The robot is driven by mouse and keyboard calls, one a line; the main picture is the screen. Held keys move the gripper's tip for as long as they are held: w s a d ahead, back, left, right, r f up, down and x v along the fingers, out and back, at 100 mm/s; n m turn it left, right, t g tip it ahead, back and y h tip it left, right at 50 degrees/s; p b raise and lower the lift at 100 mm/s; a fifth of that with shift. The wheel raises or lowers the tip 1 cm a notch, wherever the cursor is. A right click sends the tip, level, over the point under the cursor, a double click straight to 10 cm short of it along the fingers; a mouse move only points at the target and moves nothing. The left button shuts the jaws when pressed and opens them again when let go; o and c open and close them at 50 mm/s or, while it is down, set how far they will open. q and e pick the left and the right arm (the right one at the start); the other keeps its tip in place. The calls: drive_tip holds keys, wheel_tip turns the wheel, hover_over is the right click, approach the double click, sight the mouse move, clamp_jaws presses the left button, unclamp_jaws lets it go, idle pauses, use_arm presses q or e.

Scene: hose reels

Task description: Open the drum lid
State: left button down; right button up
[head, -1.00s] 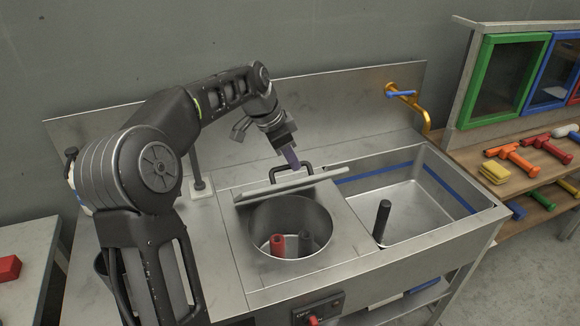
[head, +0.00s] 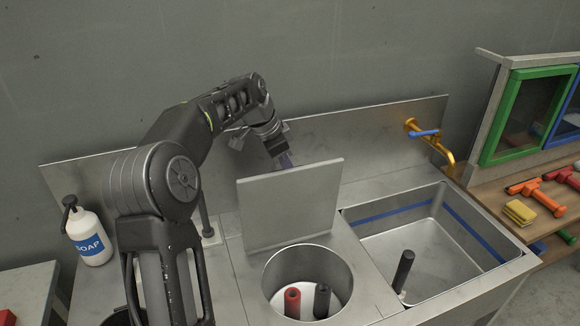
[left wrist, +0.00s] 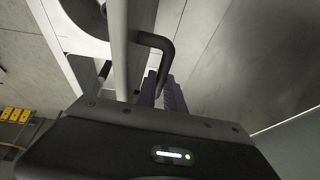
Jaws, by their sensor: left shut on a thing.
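The drum lid (head: 290,208) is a flat square metal plate, standing nearly upright behind the round drum opening (head: 307,255). A red hollow cylinder (head: 292,302) and a dark one (head: 322,300) stand inside the drum. My left gripper (head: 286,160) is behind the lid's top edge, its fingertips partly hidden by the lid. In the left wrist view its purple fingers (left wrist: 165,97) are shut on the lid's dark bar handle (left wrist: 163,52), and the lid (left wrist: 118,45) shows edge-on. My right gripper is not in view.
A sink basin (head: 440,262) with a dark upright post (head: 403,270) is right of the drum. An orange tap with a blue lever (head: 424,133) is behind it. A soap bottle (head: 88,235) stands at left. A wooden shelf with tools (head: 540,197) is at far right.

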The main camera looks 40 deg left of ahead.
use_arm(q)
drive_tip(key=shift+s+a+f, duration=0.1)
drive_tip(key=shift+s+f, duration=0.05)
drive_tip(key=shift+f, duration=0.15)
drive_tip(key=c, duration=1.6)
unclamp_jaws()
drive_tip(key=shift+o, duration=0.7)
drive_tip(key=shift+r, duration=0.2)
drive_tip(key=shift+r, duration=0.1)
drive_tip(key=b+v, duration=0.1)
drive_tip(key=v, duration=0.6)
drive_tip(key=shift+r, duration=0.25)
